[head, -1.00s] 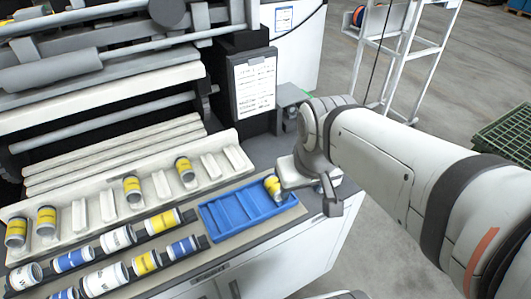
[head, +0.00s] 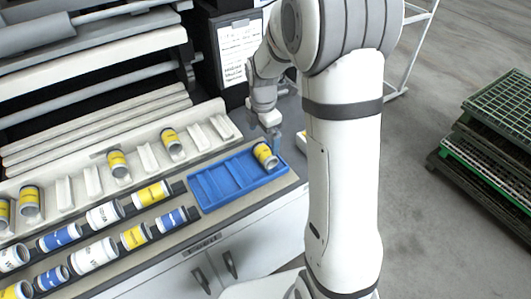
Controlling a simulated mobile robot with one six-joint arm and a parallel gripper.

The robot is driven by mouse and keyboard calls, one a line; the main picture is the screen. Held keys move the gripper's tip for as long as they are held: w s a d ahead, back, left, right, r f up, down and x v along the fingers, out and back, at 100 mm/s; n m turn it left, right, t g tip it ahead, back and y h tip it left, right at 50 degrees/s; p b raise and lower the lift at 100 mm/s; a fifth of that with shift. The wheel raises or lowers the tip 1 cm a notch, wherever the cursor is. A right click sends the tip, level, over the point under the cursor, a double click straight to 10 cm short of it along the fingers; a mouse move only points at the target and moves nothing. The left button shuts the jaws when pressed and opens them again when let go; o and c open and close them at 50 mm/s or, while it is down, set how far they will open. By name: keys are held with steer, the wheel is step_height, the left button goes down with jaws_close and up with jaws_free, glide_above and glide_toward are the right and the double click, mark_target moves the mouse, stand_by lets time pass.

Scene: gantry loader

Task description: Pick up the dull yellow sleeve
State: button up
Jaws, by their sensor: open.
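A yellow sleeve (head: 265,155) with pale ends leans in the right end of the blue tray (head: 207,206). Several other yellow-banded sleeves are in view, and their shades are hard to tell apart; this one is nearest my gripper. My gripper (head: 276,140) points down just behind and to the right of this sleeve, near the tray's back right corner. It is empty, and the sleeve looks apart from it. The fingertips are small here, and my arm's large white link covers the area to the right of the tray.
A cream rack (head: 45,230) with slots holds several yellow sleeves behind the tray. Rows of white, blue and yellow rolls lie left of the tray. A clipboard (head: 238,50) stands behind my gripper. Green-topped crates (head: 500,120) stand on the floor at right.

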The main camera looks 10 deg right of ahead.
mark_target(265, 150)
steer(key=f, duration=0.2)
steer(key=f+p, duration=0.1)
steer(key=f, duration=0.3)
steer(key=shift+s+d+f, duration=0.15)
steer(key=shift+s+f, duration=0.15)
steer(key=shift+f, duration=0.1)
steer(key=shift+c, duration=0.4)
steer(key=c, duration=1.2)
